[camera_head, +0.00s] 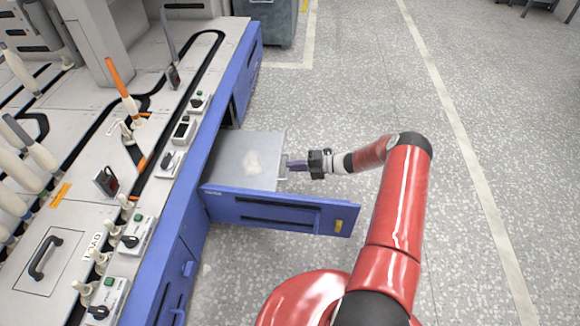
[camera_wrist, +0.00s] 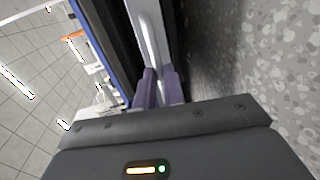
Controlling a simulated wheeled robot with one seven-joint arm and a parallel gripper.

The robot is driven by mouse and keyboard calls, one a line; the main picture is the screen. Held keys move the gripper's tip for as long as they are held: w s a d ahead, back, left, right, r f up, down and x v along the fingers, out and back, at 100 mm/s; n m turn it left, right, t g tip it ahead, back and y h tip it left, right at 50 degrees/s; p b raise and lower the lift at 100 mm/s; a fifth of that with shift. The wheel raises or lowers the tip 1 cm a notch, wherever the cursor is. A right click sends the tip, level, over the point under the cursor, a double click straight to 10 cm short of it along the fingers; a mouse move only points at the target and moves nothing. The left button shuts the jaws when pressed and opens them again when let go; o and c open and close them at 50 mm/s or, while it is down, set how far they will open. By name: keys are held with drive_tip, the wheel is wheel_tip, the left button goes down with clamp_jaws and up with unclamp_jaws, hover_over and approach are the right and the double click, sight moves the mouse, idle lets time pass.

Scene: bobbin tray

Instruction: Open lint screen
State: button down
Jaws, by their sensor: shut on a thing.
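The lint screen (camera_head: 228,158) is a flat pale grey panel that sticks out from an opening in the blue side of the machine, with a whitish patch on its top. A thin handle (camera_head: 282,178) is at its outer end. My gripper (camera_head: 290,166) reaches in from the right and is shut on that handle. In the wrist view the purple fingers of my gripper (camera_wrist: 158,90) close on a pale bar (camera_wrist: 150,35). The exact contact is partly hidden by the fingers.
A blue door (camera_head: 285,212) with a yellow label stands swung out just in front of the screen. The machine's top (camera_head: 75,180) with bobbins and switches fills the left. A grey bin (camera_head: 272,22) stands at the back. Speckled floor (camera_head: 480,110) to the right is clear.

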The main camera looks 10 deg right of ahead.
drive_tip(key=c, duration=1.5)
unclamp_jaws()
drive_tip(key=shift+d, duration=0.1)
drive_tip(key=v, duration=0.7)
drive_tip(key=shift+d+p, duration=0.25)
drive_tip(key=shift+p, duration=0.05)
